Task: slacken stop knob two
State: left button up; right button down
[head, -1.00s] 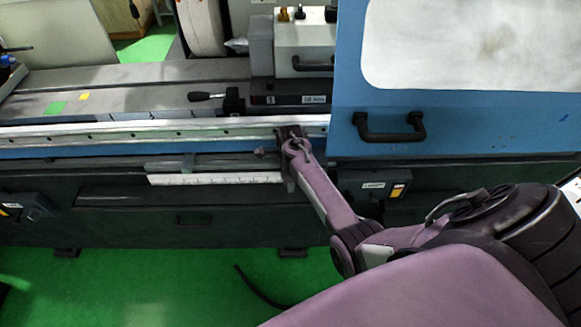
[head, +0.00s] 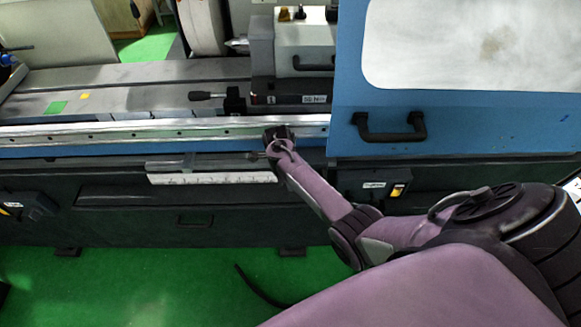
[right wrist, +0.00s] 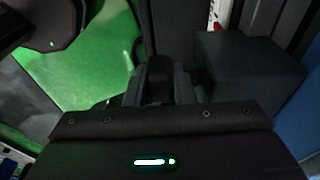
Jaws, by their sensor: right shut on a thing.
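My right gripper (head: 276,136) is at the front of the grinder, by the silver rail and just above the right end of the white scale. It is shut on a stop knob, which its fingers and the dark parts around it mostly hide. A small dark rounded part (head: 252,155) sticks out to the left of the fingers. In the right wrist view the gripper (right wrist: 158,85) is dark against dark parts, and the held knob cannot be made out clearly. My left gripper is not in view.
The white scale (head: 205,178) sits below the silver rail (head: 110,135). A blue door with a black handle (head: 390,134) stands to the right. A lever with a black grip (head: 207,96) is above the rail. The green floor (head: 150,285) in front is mostly clear.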

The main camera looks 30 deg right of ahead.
jog(key=h, duration=0.1)
jog(key=g+h+b, duration=0.1)
jog(key=shift+w+f+h, duration=0.15)
jog(key=shift+f+h, duration=0.05)
jog(key=shift+h, duration=0.1)
jog(key=g+h+b, duration=0.1)
jog(key=h+b, duration=0.1)
jog(key=b, duration=0.1)
jog(key=g+h+b, duration=0.1)
jog(key=b, duration=0.3)
jog(key=shift+a+f+g+h, duration=0.2)
jog(key=shift+f+g+h, duration=0.1)
jog(key=shift+g+h, duration=0.1)
jog(key=shift+r+g+h+b, duration=0.2)
jog(key=shift+g+h+b, duration=0.3)
jog(key=shift+b, duration=0.65)
jog(key=c, duration=1.5)
grip_release()
jog(key=b+v, duration=0.3)
jog(key=v, duration=0.5)
